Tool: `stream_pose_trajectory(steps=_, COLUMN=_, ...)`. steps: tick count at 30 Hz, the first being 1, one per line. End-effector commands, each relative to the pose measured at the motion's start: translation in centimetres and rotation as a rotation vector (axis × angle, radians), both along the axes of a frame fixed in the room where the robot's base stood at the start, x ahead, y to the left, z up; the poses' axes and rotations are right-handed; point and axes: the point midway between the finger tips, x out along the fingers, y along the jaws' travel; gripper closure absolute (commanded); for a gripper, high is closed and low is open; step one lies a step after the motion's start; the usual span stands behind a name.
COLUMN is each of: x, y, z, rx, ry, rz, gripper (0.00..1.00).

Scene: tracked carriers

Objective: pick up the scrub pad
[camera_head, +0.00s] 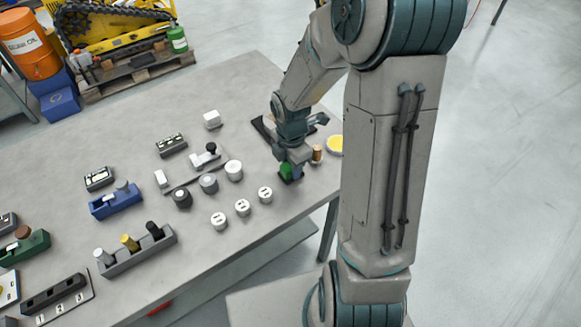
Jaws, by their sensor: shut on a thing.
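The scrub pad appears to be the small green piece (286,170) at the tip of my arm, near the right edge of the grey table. My gripper (291,171) points down and is shut on it. The fingers and wrist cover part of the pad. I cannot tell whether the pad touches the table or is just above it.
A brown cylinder (317,154) and a yellow round item (335,145) stand right of my gripper. White round pieces (265,194) and a white cylinder (234,171) stand to its left. Blue (105,206) and grey (130,262) carriers are farther left.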

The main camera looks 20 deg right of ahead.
Motion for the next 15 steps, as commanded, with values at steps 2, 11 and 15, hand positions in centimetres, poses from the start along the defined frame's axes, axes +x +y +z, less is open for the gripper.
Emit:
stream_pose_trajectory(steps=2, x=0.0, y=0.0, z=0.2, rx=-0.001, ry=-0.001, rz=0.0, gripper=0.9)
stream_pose_trajectory(steps=11, x=0.1, y=-0.1, z=3.5, rx=-0.001, ry=-0.006, rz=-0.002, gripper=0.9)
stream_pose_trajectory(steps=15, x=-0.4, y=-2.5, z=5.5, rx=-0.002, ry=-0.004, rz=-0.01, gripper=0.9)
